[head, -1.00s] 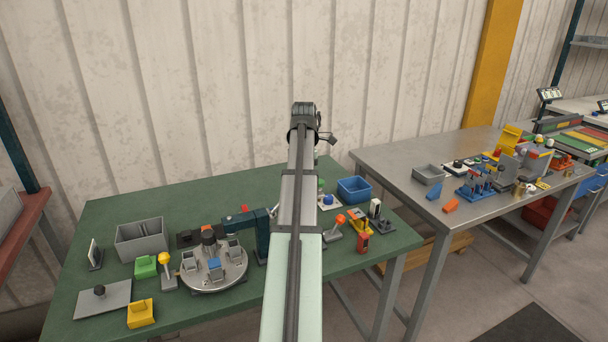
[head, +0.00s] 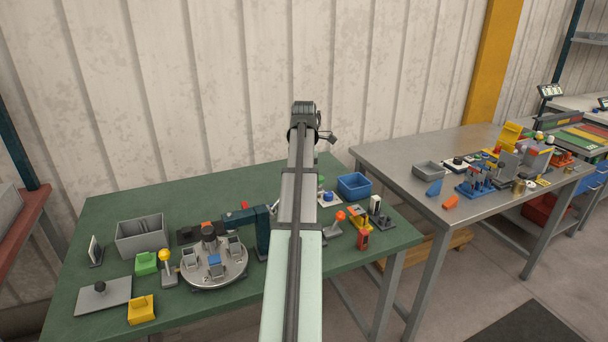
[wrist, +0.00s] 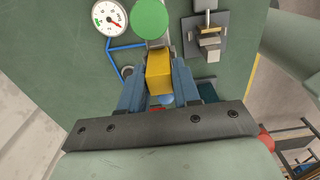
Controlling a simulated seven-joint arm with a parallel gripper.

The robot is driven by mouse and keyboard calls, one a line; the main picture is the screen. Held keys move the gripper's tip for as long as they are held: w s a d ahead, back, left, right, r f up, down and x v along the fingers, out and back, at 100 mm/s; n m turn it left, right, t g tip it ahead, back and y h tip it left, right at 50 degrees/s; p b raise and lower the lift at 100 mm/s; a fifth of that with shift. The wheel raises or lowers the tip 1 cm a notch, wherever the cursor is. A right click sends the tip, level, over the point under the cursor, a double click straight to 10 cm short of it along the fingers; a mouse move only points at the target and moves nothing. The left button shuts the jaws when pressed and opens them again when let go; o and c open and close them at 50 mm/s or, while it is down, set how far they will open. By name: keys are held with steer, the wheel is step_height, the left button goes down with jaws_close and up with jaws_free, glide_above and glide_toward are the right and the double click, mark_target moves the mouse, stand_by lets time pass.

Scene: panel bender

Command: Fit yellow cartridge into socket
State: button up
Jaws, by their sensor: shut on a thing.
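My gripper (wrist: 158,88) is shut on a yellow cartridge (wrist: 159,74), which sits between its two blue fingers in the wrist view. The cartridge is over the green bench. A small blue round thing shows just below the cartridge, partly hidden by it and the gripper. I cannot make out the socket for certain. In the head view my own arm hides the gripper and the cartridge.
In the wrist view a green disc (wrist: 150,18), a dial gauge (wrist: 110,18) with blue tubing and a metal latch (wrist: 208,38) are close by. In the head view a turntable (head: 205,277), a grey bin (head: 130,242) and a blue bin (head: 355,187) stand on the bench.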

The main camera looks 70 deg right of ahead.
steer(key=shift+f, duration=0.35)
steer(key=o, duration=1.3)
steer(key=shift+r, duration=0.1)
steer(key=shift+r, duration=4.4)
